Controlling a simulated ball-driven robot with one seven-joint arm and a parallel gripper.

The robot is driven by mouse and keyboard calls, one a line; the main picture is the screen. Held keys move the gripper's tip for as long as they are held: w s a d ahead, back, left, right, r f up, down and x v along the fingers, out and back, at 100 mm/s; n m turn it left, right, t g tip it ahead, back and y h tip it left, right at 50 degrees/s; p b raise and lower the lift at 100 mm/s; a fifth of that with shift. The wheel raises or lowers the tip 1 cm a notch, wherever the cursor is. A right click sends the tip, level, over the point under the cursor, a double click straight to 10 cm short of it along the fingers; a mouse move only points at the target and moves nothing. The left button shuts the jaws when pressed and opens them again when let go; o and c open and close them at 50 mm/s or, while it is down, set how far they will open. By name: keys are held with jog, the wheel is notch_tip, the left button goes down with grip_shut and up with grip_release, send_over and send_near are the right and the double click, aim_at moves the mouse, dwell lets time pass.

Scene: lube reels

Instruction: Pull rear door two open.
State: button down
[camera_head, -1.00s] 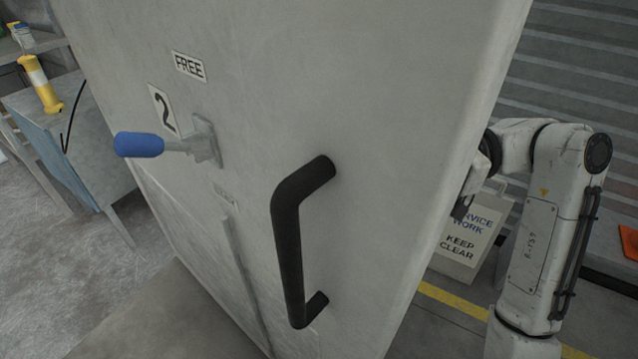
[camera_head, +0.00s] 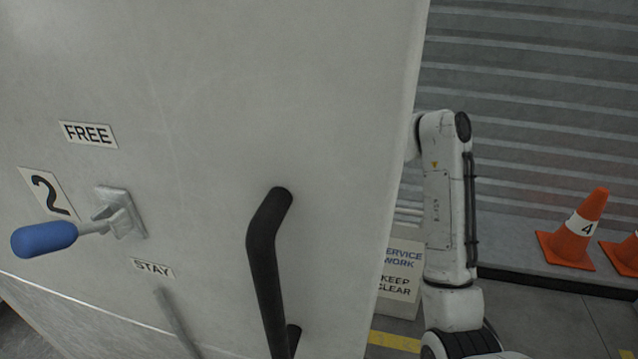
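The grey door panel (camera_head: 330,100) marked with a number 2 sign (camera_head: 48,192) fills the left and middle of the view. A black bar handle (camera_head: 265,265) stands out from it, its lower end near the bottom edge. A blue-gripped lever (camera_head: 45,239) on a metal bracket points left, between a FREE label (camera_head: 88,134) above and a STAY label (camera_head: 153,268) below. My white arm (camera_head: 440,210) stands to the right of the panel. Its far end passes behind the panel's right edge, so my gripper is hidden. Nothing shows touching the black handle.
A service work, keep clear sign (camera_head: 399,278) stands on the floor behind the panel's edge. Orange cones (camera_head: 578,232) stand at the right by a ribbed shutter wall (camera_head: 540,110). A yellow floor line (camera_head: 393,341) runs below the sign. The floor at lower right is clear.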

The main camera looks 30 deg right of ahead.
jog(key=shift+w+a, duration=0.1)
jog(key=shift+a, duration=0.25)
jog(key=c, duration=1.3)
grip_release()
jog(key=shift+c, duration=0.2)
jog(key=o, duration=0.3)
jog(key=shift+a, duration=0.2)
jog(key=shift+d, duration=0.3)
jog(key=d, duration=0.3)
jog(key=w+d+b, duration=0.1)
jog(key=d, duration=0.6)
jog(key=shift+w+d+b, duration=0.25)
jog(key=shift+w+b, duration=0.1)
